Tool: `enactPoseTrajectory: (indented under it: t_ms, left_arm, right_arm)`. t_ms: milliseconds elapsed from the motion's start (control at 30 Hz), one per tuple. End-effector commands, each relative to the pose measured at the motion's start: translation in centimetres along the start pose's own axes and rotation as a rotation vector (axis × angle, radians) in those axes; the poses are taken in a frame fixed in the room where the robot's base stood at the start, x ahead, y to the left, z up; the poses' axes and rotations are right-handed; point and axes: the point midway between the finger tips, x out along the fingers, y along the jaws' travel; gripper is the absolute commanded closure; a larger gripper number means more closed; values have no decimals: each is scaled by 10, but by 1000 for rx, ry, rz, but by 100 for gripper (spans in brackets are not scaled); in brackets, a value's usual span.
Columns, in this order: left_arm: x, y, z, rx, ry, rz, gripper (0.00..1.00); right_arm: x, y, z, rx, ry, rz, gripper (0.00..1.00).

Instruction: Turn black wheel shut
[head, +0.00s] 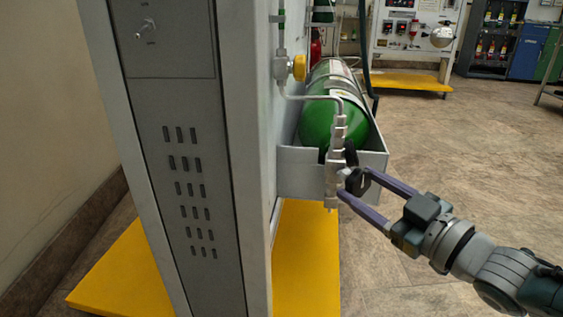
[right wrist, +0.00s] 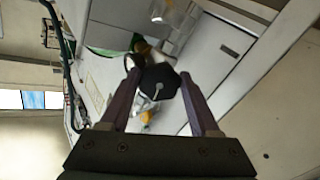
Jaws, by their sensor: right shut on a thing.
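The black wheel (head: 357,181) sits on the silver valve fitting (head: 336,160) at the front end of the green cylinder (head: 332,118). My right gripper (head: 354,182) comes in from the right and is shut on the black wheel, one finger above and one below it in the head view. In the right wrist view the wheel (right wrist: 158,83) is faceted, with a pale mark on its face, between the two fingers of my right gripper (right wrist: 161,76). My left gripper is not in view.
A grey cabinet (head: 170,150) stands close on the left, with a grey bracket (head: 300,172) around the cylinder. A yellow knob (head: 299,67) and thin metal pipe are above the valve. A yellow base (head: 306,250) lies below. The floor to the right is open.

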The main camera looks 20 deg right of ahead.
Motion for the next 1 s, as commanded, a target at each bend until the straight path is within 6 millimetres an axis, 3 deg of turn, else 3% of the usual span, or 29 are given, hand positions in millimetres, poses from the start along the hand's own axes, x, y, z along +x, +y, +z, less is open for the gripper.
enactPoseTrajectory:
  t_ms: [300, 800, 833, 1000]
  left_arm:
    - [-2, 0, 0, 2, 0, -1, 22]
    - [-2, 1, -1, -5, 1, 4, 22]
    - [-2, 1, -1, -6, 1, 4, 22]
    - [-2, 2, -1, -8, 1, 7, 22]
  right_arm:
    - [0, 0, -1, 107, 1, 0, 93]
    - [0, 0, -1, 129, 2, 1, 93]
    - [0, 0, -1, 129, 2, 1, 36]
    - [0, 0, 0, 128, 1, 0, 17]
